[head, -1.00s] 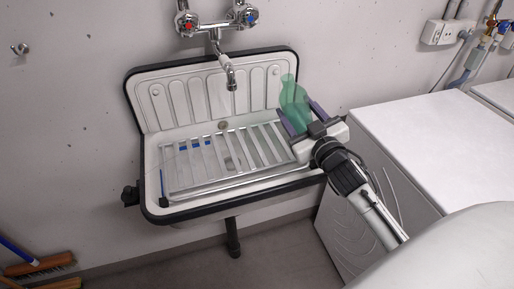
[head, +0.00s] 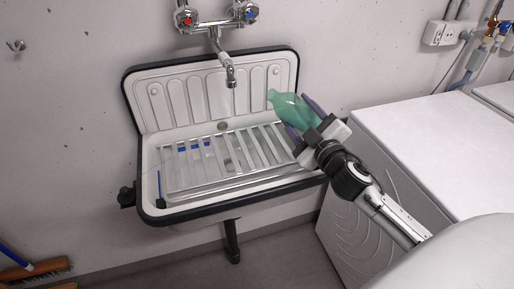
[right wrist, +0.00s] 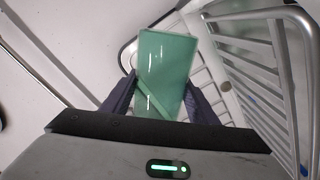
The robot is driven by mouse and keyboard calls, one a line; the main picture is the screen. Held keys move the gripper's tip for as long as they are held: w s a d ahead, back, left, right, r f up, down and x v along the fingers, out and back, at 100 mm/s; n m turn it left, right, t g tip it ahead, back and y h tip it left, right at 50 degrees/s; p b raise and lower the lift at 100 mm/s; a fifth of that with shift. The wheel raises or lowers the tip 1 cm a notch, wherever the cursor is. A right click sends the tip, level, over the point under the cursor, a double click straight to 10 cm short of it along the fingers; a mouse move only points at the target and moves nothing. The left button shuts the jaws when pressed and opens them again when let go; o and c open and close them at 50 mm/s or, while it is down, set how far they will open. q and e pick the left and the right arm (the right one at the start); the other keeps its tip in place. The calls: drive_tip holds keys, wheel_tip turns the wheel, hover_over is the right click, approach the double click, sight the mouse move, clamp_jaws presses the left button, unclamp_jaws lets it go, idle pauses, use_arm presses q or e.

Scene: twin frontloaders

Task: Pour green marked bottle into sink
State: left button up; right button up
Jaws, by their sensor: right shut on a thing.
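A translucent green bottle (head: 290,108) is held by my right gripper (head: 312,118) above the right side of the sink. It is tilted, with its neck pointing left and up toward the tap. In the right wrist view the bottle (right wrist: 165,70) sits between the two fingers of the gripper (right wrist: 160,98). The white sink (head: 153,178) with a black rim hangs on the wall, and a metal grate (head: 215,160) lies across it. I see no liquid leaving the bottle. My left gripper is not in view.
A wall tap (head: 228,70) with red and blue knobs hangs over the sink's back. A white machine (head: 420,135) stands right of the sink. Brooms (head: 35,268) are at the lower left. The space above the sink's left part is clear.

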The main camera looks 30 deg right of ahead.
drive_tip(key=shift+s+d+n, duration=0.1)
drive_tip(key=shift+d+n, duration=0.2)
drive_tip(key=shift+n, duration=0.3)
drive_tip(key=shift+d+n, duration=0.35)
drive_tip(key=shift+n, duration=0.55)
drive_tip(key=shift+s+d+n, duration=0.1)
drive_tip(key=shift+d+n, duration=0.1)
drive_tip(key=shift+n, duration=0.7)
drive_tip(key=shift+a+n+p, duration=0.4)
drive_tip(key=shift+a+n, duration=0.05)
drive_tip(key=shift+n, duration=0.35)
idle(0.5)
drive_tip(key=shift+a+r+n+p, duration=0.15)
drive_tip(key=shift+n+p, duration=0.7)
drive_tip(key=shift+n, duration=0.85)
idle(0.5)
drive_tip(key=shift+w+a+n, duration=0.15)
drive_tip(key=shift+a+n, duration=0.2)
drive_tip(key=shift+n, duration=0.5)
drive_tip(key=shift+w+a+n, duration=0.15)
drive_tip(key=shift+a+n, duration=0.15)
drive_tip(key=shift+n, duration=0.55)
idle(0.4)
